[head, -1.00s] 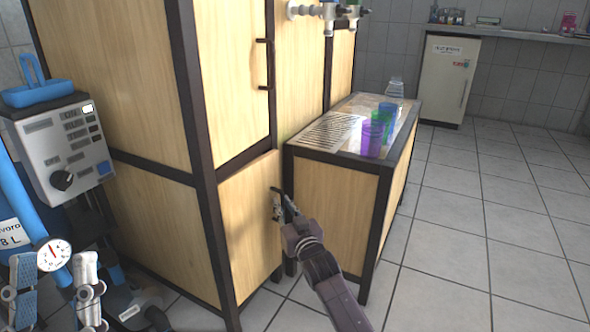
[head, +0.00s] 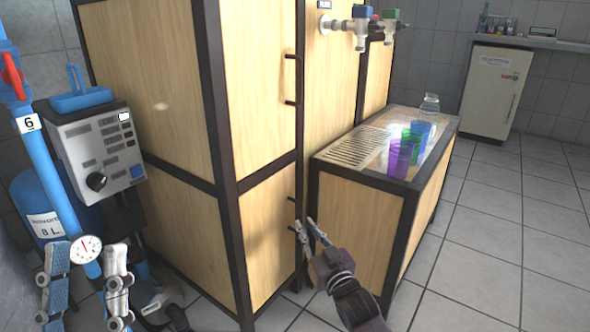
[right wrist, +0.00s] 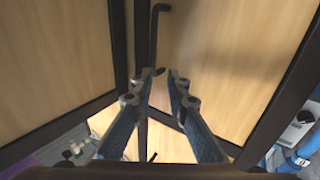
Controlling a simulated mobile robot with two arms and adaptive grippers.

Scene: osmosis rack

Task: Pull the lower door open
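The lower door (head: 268,240) is a pale wood panel, closed in its dark frame. Its dark bar handle (head: 291,200) is on the door's right side. My right gripper (head: 306,226) is at this handle with its two fingers apart. In the right wrist view, which looks upside down, the handle (right wrist: 154,35) has one end near the gap between the open fingertips (right wrist: 164,74). I cannot tell whether they touch it. My left gripper (head: 88,280) is open and empty at the lower left, far from the door.
The upper door (head: 258,80) with its own handle (head: 291,80) is shut above. A low wooden cabinet (head: 360,225) with coloured cups (head: 400,158) stands close on the right. A grey device (head: 95,155) and blue cylinder (head: 45,205) are at left. Tiled floor (head: 490,240) is free at right.

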